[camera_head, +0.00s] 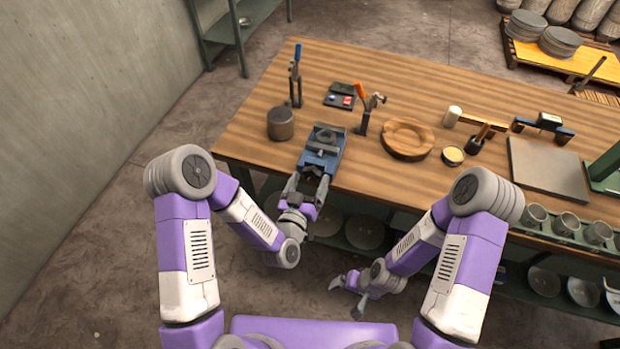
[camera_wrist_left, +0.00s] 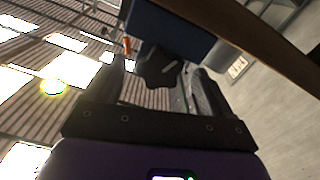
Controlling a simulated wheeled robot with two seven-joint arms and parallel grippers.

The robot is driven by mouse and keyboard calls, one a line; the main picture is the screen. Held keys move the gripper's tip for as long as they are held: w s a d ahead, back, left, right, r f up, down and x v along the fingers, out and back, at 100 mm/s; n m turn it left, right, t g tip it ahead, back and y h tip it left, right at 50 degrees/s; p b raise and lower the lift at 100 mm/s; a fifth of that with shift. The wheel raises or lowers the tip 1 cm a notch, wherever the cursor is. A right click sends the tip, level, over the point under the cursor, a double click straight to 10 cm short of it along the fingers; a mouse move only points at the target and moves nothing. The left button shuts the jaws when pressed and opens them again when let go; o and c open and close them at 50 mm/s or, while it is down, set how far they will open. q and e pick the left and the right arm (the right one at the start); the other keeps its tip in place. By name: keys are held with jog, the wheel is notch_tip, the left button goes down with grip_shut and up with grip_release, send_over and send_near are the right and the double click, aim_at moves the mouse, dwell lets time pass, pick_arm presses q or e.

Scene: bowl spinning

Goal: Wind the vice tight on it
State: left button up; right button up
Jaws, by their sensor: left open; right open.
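The blue vice (camera_head: 318,161) stands at the table's front edge, with a grey round piece (camera_head: 325,137) at its jaws. I cannot tell how tightly the jaws sit on it. My left gripper (camera_head: 308,181) is at the vice's front end, its fingers open on either side of the dark handle. In the left wrist view the dark handle (camera_wrist_left: 157,68) shows between the two fingers, under the blue vice body (camera_wrist_left: 170,30). Contact with the fingers cannot be told. My right gripper (camera_head: 347,296) is open and empty, low in front of the table.
On the wooden table (camera_head: 240,130), a grey pot (camera_head: 281,123) and an upright blue-handled clamp (camera_head: 296,75) stand left of the vice. An orange-handled clamp (camera_head: 365,108) and a wooden bowl (camera_head: 407,138) are to its right. Bowls and cups fill a shelf below.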

aim_at(311, 177)
pick_arm(q)
jog(key=v, duration=0.3)
jog(key=shift+s+f, duration=0.1)
jog(key=shift+s, duration=0.15)
jog(key=p+v, duration=0.2)
jog(key=p, duration=0.1)
jog(key=shift+s+a, duration=0.15)
jog(key=shift+s, duration=0.2)
jog(key=s+a+f+n+g, duration=0.1)
jog(key=s+f+g, duration=0.4)
jog(key=f, duration=0.4)
jog(key=s+a+f+g, duration=0.2)
jog(key=s+f+g, duration=0.1)
jog(key=f+g, duration=0.45)
jog(key=s+a+f+n+g, duration=0.1)
jog(key=s+f+n+g, duration=0.1)
jog(key=s, duration=0.6)
jog(key=shift+a+f+g, duration=0.35)
jog(key=shift+f+g, duration=0.25)
jog(key=shift+g, duration=0.65)
